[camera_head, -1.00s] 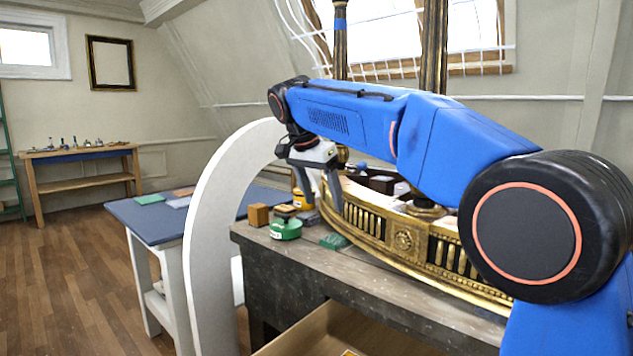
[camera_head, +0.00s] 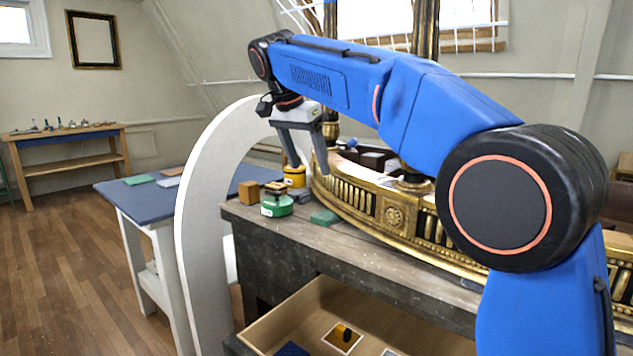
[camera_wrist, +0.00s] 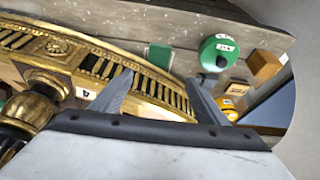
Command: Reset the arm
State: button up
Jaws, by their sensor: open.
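My gripper (camera_head: 309,168) is open and empty, held above the left end of the gilt console (camera_head: 398,213). In the wrist view its two fingers (camera_wrist: 160,88) stand wide apart over the curved gilt front. Nothing is between the fingertips. The blue arm reaches from the right across the console, with its wrist bent down at the left end.
A green round tin (camera_head: 277,206), a wooden block (camera_head: 249,192), a yellow container (camera_head: 295,177) and a green block (camera_head: 324,217) sit on the grey bench (camera_head: 350,244). An open drawer (camera_head: 300,307) juts out below. A white arch (camera_head: 197,215) stands at left.

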aim_at(326, 215)
jog(key=x, duration=1.4)
jog(key=shift+s+d+r, duration=0.1)
jog(key=shift+d, duration=0.15)
